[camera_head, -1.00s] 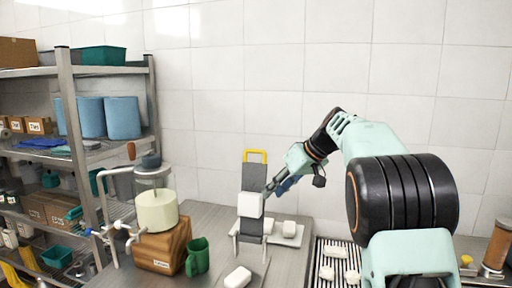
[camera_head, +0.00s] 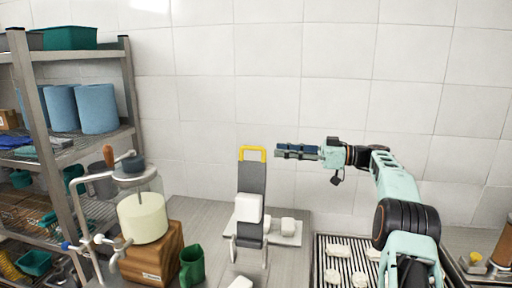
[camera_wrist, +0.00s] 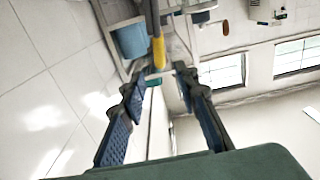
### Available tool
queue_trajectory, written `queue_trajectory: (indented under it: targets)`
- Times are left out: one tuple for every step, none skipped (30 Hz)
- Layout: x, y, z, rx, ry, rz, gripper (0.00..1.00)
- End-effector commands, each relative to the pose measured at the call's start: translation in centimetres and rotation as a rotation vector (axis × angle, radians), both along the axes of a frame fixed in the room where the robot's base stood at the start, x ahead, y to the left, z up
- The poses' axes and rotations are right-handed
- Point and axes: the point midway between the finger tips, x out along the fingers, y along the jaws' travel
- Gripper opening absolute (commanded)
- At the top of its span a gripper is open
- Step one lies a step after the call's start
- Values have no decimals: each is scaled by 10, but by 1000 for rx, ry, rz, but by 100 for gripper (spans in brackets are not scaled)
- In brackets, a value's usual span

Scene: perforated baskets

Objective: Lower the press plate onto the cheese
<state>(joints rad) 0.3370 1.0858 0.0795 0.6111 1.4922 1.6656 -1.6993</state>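A dark grey upright panel (camera_head: 252,179) with a yellow handle (camera_head: 253,149) along its top stands at mid-table; it looks like the press plate, raised. A white block (camera_head: 249,208) sits against its front face. White blocks (camera_head: 288,225), perhaps the cheese, lie on a white tray (camera_head: 292,238) behind and right of it. My gripper (camera_head: 279,150) is level with the handle, just right of it, pointing left. In the wrist view its fingers (camera_wrist: 160,82) are apart and empty, and the yellow handle (camera_wrist: 158,52) shows ahead between them. I cannot tell whether they touch it.
A glass vessel (camera_head: 141,202) on a wooden block (camera_head: 162,252) and a green mug (camera_head: 192,266) stand left. A metal shelf (camera_head: 70,140) is at far left. A slatted rack (camera_head: 335,266) with white lumps lies right. The tiled wall is close behind.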

Motion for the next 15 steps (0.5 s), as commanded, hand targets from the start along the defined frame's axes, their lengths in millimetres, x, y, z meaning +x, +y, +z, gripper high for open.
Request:
queue_trajectory:
  targets:
    - [1, 11, 2, -2, 1, 3, 29]
    - [2, 17, 2, -3, 2, 3, 29]
    - [4, 25, 2, -2, 4, 5, 29]
    - [5, 31, 2, -2, 4, 4, 29]
    - [6, 37, 2, -2, 4, 3, 29]
    - [8, 45, 2, -2, 4, 4, 29]
    - [9, 50, 2, -3, 4, 4, 29]
    - [10, 55, 2, -3, 4, 3, 29]
    - [11, 62, 2, -3, 4, 2, 29]
    - [12, 66, 2, -3, 4, 2, 29]
    - [13, 70, 2, -3, 4, 2, 29]
    - [14, 75, 1, -4, 3, 3, 29]
    - [15, 78, 1, -4, 3, 2, 29]
    - [16, 81, 1, -3, 4, 1, 29]
    - [16, 84, 0, -3, 4, 0, 29]
